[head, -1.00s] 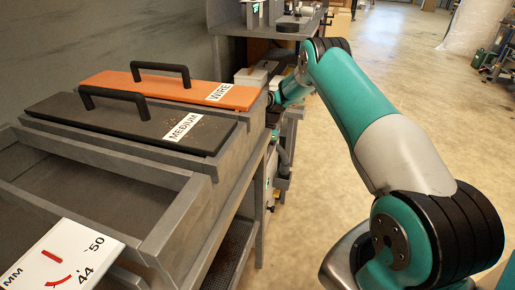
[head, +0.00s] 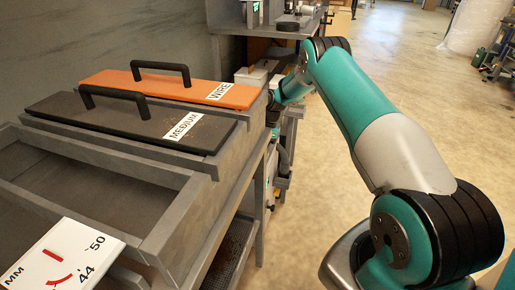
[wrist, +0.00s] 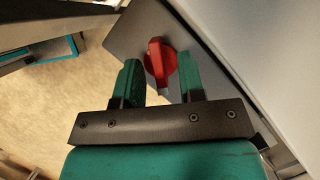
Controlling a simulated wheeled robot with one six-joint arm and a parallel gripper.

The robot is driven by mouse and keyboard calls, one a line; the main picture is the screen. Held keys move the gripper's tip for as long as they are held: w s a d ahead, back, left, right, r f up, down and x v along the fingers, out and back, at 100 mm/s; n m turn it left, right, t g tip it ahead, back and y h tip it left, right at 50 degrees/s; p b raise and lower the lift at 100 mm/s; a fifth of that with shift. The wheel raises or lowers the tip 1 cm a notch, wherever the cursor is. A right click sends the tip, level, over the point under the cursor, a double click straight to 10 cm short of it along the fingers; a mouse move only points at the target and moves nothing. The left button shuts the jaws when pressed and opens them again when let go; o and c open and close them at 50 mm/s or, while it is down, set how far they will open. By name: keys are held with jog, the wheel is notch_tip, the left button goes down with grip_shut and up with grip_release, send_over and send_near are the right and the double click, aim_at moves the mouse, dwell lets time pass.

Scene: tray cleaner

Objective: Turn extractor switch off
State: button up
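The extractor switch is a red rotary knob (wrist: 157,60) on a grey plate (wrist: 122,38), seen in the wrist view. My gripper (wrist: 160,80) has its two green fingers apart, one on each side of the knob. The knob's handle points roughly up and down in that view, and a gap shows on both sides of it. I cannot tell how deep the fingertips reach around it. In the head view the switch and the fingers are hidden behind the workbench and my arm.
A grey bench holds an orange lid marked WIRE (head: 165,87), a dark lid marked MEDIUM (head: 125,122) and an open tray (head: 165,232). A white gauge sign (head: 62,255) is at the lower left. Clear floor (head: 395,75) lies to the right.

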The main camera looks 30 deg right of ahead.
jog(key=p+v, duration=0.4)
jog(key=v, duration=1.3)
jog(key=shift+r, duration=0.2)
